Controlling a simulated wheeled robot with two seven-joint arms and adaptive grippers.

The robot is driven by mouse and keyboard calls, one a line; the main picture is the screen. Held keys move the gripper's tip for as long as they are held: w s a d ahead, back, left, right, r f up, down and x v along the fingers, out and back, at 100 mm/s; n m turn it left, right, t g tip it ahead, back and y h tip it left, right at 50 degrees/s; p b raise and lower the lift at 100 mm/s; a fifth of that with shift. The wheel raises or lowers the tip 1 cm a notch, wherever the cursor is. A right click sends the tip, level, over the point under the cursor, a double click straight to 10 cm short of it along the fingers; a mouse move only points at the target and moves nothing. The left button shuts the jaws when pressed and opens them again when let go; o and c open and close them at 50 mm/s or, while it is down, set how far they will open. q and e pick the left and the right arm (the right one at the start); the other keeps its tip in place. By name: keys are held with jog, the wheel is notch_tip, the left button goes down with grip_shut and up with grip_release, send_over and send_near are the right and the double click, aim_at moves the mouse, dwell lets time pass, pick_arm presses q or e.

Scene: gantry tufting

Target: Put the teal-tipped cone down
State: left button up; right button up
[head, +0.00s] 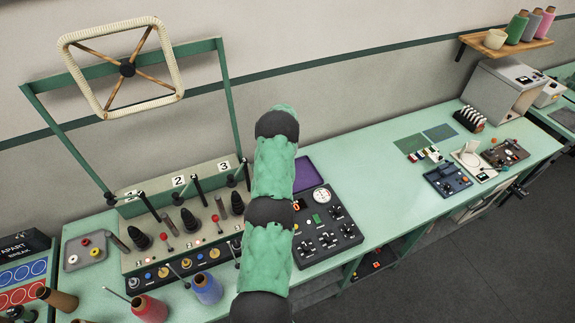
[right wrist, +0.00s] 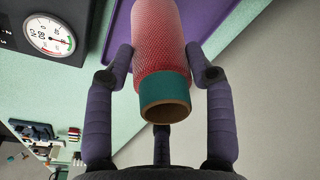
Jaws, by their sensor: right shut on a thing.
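My right gripper (right wrist: 160,75) is shut on a red cone (right wrist: 160,40) with a teal band (right wrist: 165,88) and a hollow brown end that faces the wrist camera. Its fingers press on both sides of the cone. The cone's far end is cut off by the top of the right wrist view. A purple pad (right wrist: 205,15) lies behind the cone; I cannot tell whether they touch. In the head view the pad (head: 303,174) shows just right of my green-sleeved arm, and the gripper and held cone are hidden there. My left gripper is not in view.
A black panel with a dial scale (head: 320,196) and knobs (head: 325,240) stands beside the pad. A numbered spindle stand (head: 160,258) is left of my arm, with a red cone (head: 150,308) and a blue cone (head: 207,288) before it. The mint bench (head: 375,185) is clear right of the panel.

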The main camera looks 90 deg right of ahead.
jog(key=f, duration=0.2)
jog(key=d+f, duration=0.1)
jog(key=f, duration=0.1)
jog(key=shift+d+f+p, duration=0.15)
jog(key=shift+f+p, duration=0.05)
jog(key=shift+p, duration=0.15)
jog(key=o, duration=1.5)
jog(key=shift+f, duration=0.15)
